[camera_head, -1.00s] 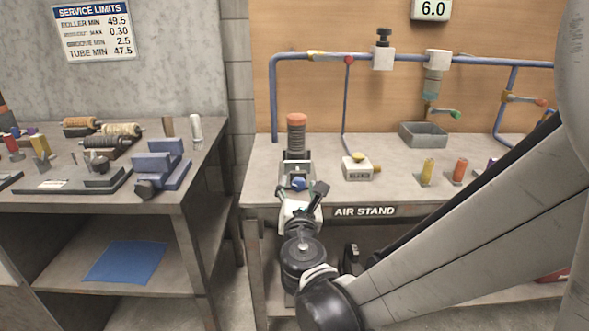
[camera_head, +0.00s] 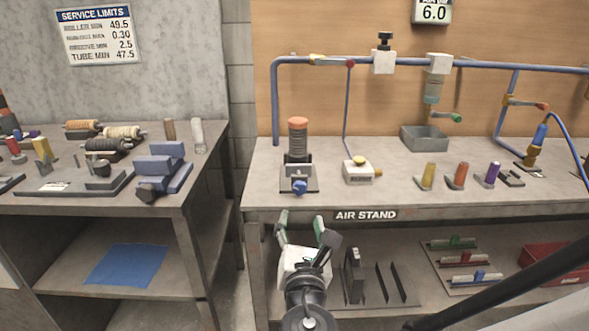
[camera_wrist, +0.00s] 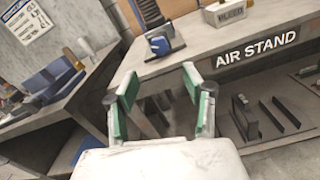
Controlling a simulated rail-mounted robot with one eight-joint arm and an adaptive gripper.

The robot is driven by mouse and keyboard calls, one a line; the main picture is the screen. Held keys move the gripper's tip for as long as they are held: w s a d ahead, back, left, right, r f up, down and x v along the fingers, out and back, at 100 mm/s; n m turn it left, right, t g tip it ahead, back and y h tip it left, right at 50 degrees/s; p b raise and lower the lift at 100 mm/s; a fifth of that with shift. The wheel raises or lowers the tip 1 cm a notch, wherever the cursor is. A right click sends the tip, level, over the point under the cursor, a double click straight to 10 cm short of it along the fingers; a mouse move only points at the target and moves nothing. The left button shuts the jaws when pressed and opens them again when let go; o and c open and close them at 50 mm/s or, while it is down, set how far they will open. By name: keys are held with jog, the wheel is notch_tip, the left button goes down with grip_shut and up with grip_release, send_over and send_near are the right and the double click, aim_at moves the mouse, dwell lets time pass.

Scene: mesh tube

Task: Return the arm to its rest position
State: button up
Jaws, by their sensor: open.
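My gripper (camera_head: 301,226) is open and empty, in front of the air stand bench (camera_head: 397,200) and a little below its top edge. In the wrist view my gripper (camera_wrist: 157,82) shows two green-padded fingers apart with nothing between them. My arm comes in from the lower right in the head view. The mesh tube unit with an orange cap (camera_head: 298,140) stands upright on the bench behind my gripper, apart from it. Its blue knob (camera_head: 299,187) faces the front and also shows in the wrist view (camera_wrist: 160,46).
A white box with a yellow button (camera_head: 359,171) and a grey bin (camera_head: 424,137) stand on the bench. Colored pegs (camera_head: 459,174) stand at right. A lower shelf holds plates and a red tray (camera_head: 553,264). The left table (camera_head: 197,181) carries rollers and blue blocks.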

jog(key=s+d+r+m+g+h+p, duration=0.1)
jog(key=d+r+m+g+h+p, duration=0.15)
jog(key=d+m, duration=0.6)
jog(key=s+d+r+m+g+h+p, duration=0.1)
jog(key=d+m+g+p, duration=0.3)
jog(key=d+m, duration=0.4)
jog(key=s+d+r+m+g+y+p, duration=0.1)
jog(key=s+r+m+g+y+p, duration=0.2)
jog(key=s+m, duration=0.8)
jog(key=shift+d+r+m+g+p, duration=0.25)
jog(key=shift+r+m+g+p, duration=0.75)
jog(key=shift+m, duration=1.85)
jog(key=shift+f+t+y, duration=0.1)
jog(key=shift+t+y, duration=0.15)
jog(key=shift+t, duration=0.1)
jog(key=shift+c, duration=0.2)
